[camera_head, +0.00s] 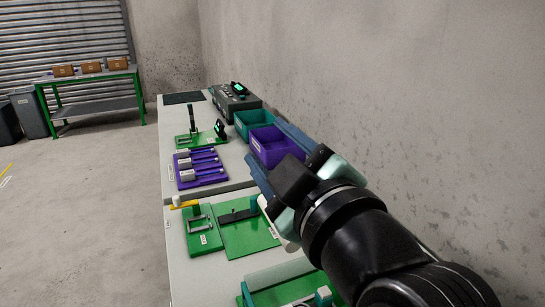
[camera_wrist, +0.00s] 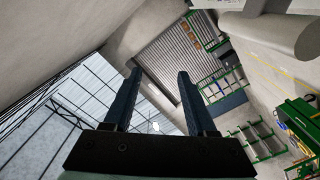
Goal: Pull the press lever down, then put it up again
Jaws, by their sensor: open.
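A green base with an upright black lever (camera_head: 193,120) stands on the far part of the table in the head view; it looks like the press lever, but I cannot be sure. A nearer green board (camera_head: 250,238) carries a flat black bar (camera_head: 238,216), and a grey handle frame (camera_head: 200,228) stands to its left. My gripper (camera_head: 266,144) is open and empty, raised above the right side of the table near the wall. In the wrist view its two blue fingers (camera_wrist: 158,72) stand apart with nothing between them. My arm hides part of the near table.
Teal (camera_head: 252,118) and purple (camera_head: 272,150) bins stand by the wall, below and beyond my gripper. A grey device (camera_head: 232,104) is behind them. A green bench (camera_head: 90,80) with boxes stands far back.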

